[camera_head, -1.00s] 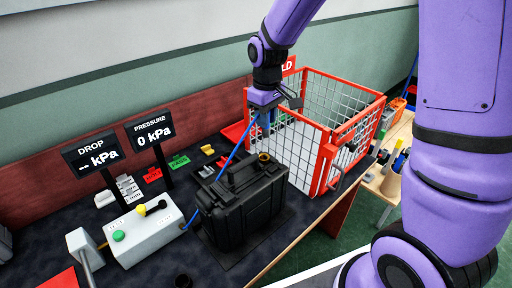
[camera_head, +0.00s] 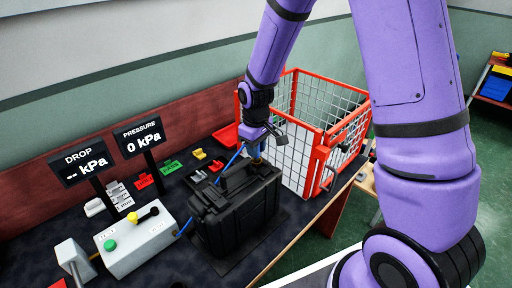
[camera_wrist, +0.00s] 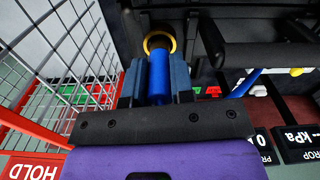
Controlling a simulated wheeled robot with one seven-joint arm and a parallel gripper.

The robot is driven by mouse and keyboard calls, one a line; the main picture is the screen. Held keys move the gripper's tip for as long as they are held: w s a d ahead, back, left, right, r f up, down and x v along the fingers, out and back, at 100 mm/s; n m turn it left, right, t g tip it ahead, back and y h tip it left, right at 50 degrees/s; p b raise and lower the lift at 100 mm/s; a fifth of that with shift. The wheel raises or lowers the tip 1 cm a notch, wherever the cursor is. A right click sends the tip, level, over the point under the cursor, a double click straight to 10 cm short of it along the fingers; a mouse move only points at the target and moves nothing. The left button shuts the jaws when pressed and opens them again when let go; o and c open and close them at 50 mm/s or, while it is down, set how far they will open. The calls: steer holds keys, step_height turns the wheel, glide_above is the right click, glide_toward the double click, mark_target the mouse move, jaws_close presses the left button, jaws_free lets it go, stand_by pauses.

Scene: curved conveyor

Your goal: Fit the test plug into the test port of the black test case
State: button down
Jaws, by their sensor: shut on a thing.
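The black test case (camera_head: 240,212) stands upright on the dark bench top, its handle on top. Its test port (camera_wrist: 152,36), a brass-coloured ring, shows in the wrist view. My gripper (camera_head: 256,150) is low over the case's far right end in the head view. In the wrist view my gripper (camera_wrist: 158,78) is shut on the blue test plug (camera_wrist: 161,72), one finger on each side. The plug's tip lines up with the ring and reaches its edge; I cannot tell whether it is inside. A blue hose (camera_head: 231,160) runs from the plug area.
The red-framed wire cage (camera_head: 318,150) stands close to the right of the case. A white control box (camera_head: 137,238) with a green button and black-handled lever is at the left. Behind it are displays reading DROP "-- kPa" (camera_head: 83,161) and PRESSURE "0 kPa" (camera_head: 141,137).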

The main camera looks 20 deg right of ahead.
steer(key=c, duration=1)
jaws_free()
step_height(320, 180, up, 12)
steer(key=r, duration=0.1)
steer(key=s+d+r+m+t, duration=0.3)
steer(key=s+d+r, duration=0.1)
steer(key=s+r, duration=0.75)
steer(key=s+d+r+m, duration=0.1)
steer(key=s, duration=0.3)
steer(key=s+d+r+m+t, duration=0.1)
steer(key=s+r, duration=0.1)
steer(key=s, duration=0.3)
steer(key=s+d+r+m+t, duration=0.1)
steer(key=s, duration=0.3)
steer(key=shift+s+r, duration=0.2)
steer(key=shift+s, duration=0.15)
